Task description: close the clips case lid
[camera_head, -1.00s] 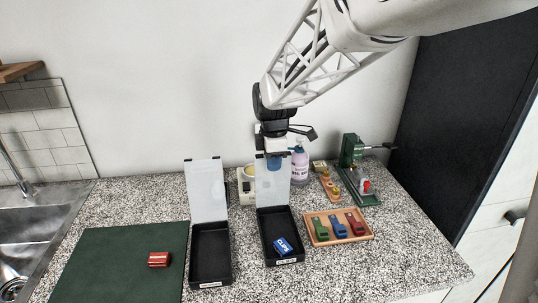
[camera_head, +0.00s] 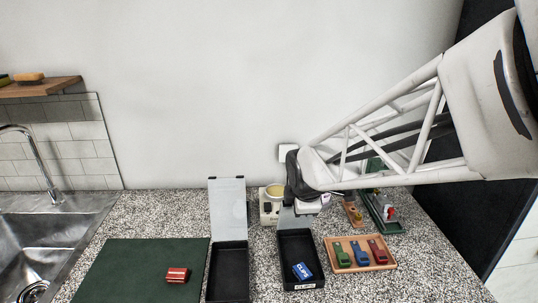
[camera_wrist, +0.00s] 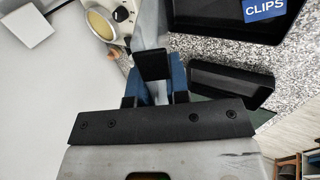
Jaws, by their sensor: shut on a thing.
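The clips case is a black open tray (camera_head: 283,274) with a CLIPS label on its front, and a blue CLIPS box (camera_head: 303,271) lies inside it. The tray is partly seen at the top right of the wrist view (camera_wrist: 225,28). Its pale translucent lid (camera_head: 288,220) is raised at the back edge, its upper part hidden by my gripper (camera_head: 299,208). In the wrist view my gripper's blue fingers (camera_wrist: 153,82) are shut on the lid at a dark piece between them; the pale lid (camera_wrist: 150,35) runs beyond them.
A second black case (camera_head: 229,272) with its lid upright (camera_head: 228,208) stands left. A wooden tray (camera_head: 345,262) of coloured clips sits right. A red box (camera_head: 177,274) lies on a green mat (camera_head: 130,268). A cream machine (camera_head: 268,207) stands behind.

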